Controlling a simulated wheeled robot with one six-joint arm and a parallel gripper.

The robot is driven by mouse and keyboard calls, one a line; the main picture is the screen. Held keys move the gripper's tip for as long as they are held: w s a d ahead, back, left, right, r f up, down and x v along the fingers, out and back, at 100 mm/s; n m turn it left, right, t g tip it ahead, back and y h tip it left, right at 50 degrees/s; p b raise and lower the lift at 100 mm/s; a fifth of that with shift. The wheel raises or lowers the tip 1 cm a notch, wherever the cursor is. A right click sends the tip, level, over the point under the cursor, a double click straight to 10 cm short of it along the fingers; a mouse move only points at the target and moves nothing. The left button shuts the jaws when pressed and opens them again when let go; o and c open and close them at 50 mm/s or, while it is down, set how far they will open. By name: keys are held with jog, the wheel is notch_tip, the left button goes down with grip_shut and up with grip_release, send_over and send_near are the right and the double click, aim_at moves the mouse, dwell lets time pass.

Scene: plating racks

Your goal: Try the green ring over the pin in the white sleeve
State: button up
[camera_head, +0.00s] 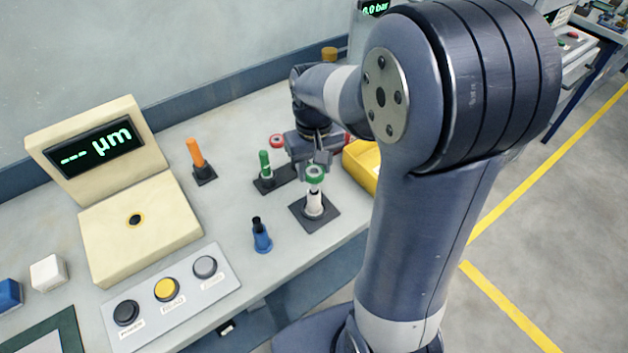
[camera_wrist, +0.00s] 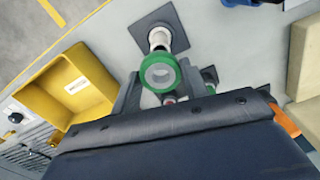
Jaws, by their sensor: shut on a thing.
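The green ring (camera_head: 315,182) is held between the fingers of my gripper (camera_head: 316,165), at the top end of the pin in the white sleeve (camera_head: 314,204). That pin stands upright on a dark square base (camera_head: 322,221). In the wrist view the green ring (camera_wrist: 160,56) sits between the fingertips, with a pale inside. The white sleeve (camera_wrist: 158,38) shows just beyond its upper edge, so ring and pin look slightly out of line from there. I cannot tell whether the ring touches the pin or is around its tip.
A green pin (camera_head: 265,160) stands behind, with a red ring (camera_head: 277,140) near it. An orange pin (camera_head: 196,152) and a blue pin (camera_head: 261,238) stand to the left. A yellow bin (camera_head: 362,163) is close on the right. A gauge (camera_head: 105,230) and button panel (camera_head: 172,292) are farther left.

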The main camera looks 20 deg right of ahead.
jog(key=shift+r+p, duration=0.95)
jog(key=shift+r, duration=0.3)
